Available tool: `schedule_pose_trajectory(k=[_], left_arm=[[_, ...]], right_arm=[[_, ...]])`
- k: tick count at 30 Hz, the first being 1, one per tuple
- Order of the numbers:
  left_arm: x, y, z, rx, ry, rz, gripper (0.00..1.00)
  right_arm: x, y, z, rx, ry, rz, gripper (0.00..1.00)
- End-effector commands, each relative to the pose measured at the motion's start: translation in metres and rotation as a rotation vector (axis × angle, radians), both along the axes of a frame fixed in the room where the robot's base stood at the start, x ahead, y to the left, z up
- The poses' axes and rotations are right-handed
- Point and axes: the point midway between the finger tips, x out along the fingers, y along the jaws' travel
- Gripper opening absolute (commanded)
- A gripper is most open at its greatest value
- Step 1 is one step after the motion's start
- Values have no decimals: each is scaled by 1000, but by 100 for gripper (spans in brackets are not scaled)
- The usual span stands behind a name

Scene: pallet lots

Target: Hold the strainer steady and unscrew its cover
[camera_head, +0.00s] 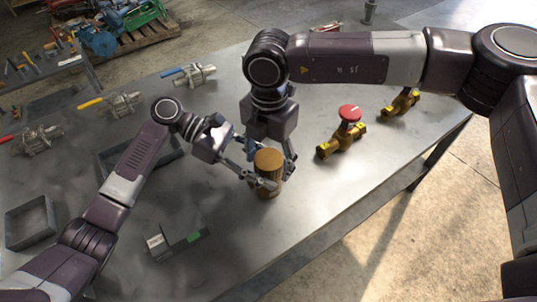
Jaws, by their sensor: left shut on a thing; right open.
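The strainer (268,190) is a short brass-coloured cylinder standing upright on the metal table near its front edge. Its cover (268,159) is the flat orange-brown top. My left gripper (262,183) reaches in from the left and is shut on the strainer's body. My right gripper (271,160) comes down from above, open, with its fingers on either side of the cover. The far side of the strainer and the exact finger contact are hidden.
Brass valves, one with a red handwheel (349,113), stand to the right. Steel valves with blue (188,75), yellow (120,103) and red (38,140) handles lie left. The table's front edge is close.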

Motion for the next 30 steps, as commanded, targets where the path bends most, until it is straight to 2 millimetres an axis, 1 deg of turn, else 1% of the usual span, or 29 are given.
schedule_pose_trajectory(k=[1, 4, 15, 16, 20, 27, 30], left_arm=[[-2, 1, -4, 9, 5, -2, 0], [-2, 1, -4, 8, 5, -2, 0], [-1, 1, -4, 8, 4, -2, 0], [-1, 1, -4, 8, 4, -2, 0], [-1, 1, -4, 8, 4, -2, 0], [-1, 1, -4, 7, 3, -2, 0], [-1, 1, -4, 7, 3, -2, 0]], right_arm=[[0, 0, 0, 0, 0, 0, 61], [0, 0, 0, 0, 0, 0, 61], [0, 0, 0, 0, 0, 0, 20], [0, 0, 0, 0, 0, 0, 18], [0, 0, 0, -1, 0, 48, 18], [-1, 0, 0, 0, 0, 392, 17], [0, 0, 0, 0, -1, 502, 17]])
